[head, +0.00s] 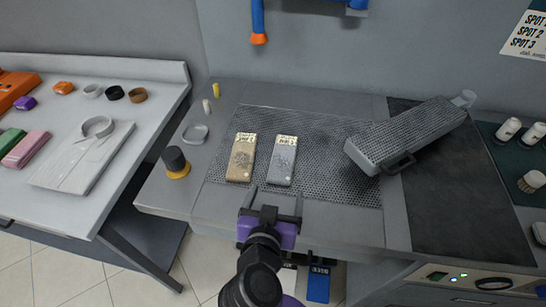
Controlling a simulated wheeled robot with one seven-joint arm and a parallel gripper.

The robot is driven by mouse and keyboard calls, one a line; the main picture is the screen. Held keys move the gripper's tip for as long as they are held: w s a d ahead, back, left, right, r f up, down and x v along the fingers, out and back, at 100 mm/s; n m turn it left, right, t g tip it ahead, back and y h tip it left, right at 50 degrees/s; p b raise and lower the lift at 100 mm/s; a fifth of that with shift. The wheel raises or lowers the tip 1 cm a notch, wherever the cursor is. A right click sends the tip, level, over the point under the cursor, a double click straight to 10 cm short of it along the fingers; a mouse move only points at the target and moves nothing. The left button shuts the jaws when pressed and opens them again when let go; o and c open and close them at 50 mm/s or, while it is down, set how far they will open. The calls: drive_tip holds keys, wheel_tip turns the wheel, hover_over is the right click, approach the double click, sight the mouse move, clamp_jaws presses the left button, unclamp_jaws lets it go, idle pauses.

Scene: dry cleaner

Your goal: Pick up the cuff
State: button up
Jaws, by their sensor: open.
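No object is clearly marked as the cuff. Small ring-shaped bands stand at the back of the left table: a white one (91,91), a black one (115,93) and a brown one (137,95). Any of these may be the cuff; I cannot tell which. A folded white shirt (80,160) with an upright round collar (97,127) lies in front of them. My gripper (276,193) is open and empty, at the front of the grey workbench, far to the right of the bands. Its fingertips are just in front of a tan block (241,160) and a grey block (281,163).
A dark-capped yellow jar (175,161) and a small dish (195,134) stand on the bench's left side. A gap separates the left table (150,100) from the bench.

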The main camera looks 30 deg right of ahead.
sight(280, 176)
drive_tip(key=p+x, duration=0.2)
drive_tip(key=x, duration=0.5)
drive_tip(key=shift+w, duration=0.3)
drive_tip(key=c, duration=1.4)
drive_tip(key=shift+c, duration=0.2)
wheel_tip(280, 176, up, 20)
drive_tip(key=b, duration=0.1)
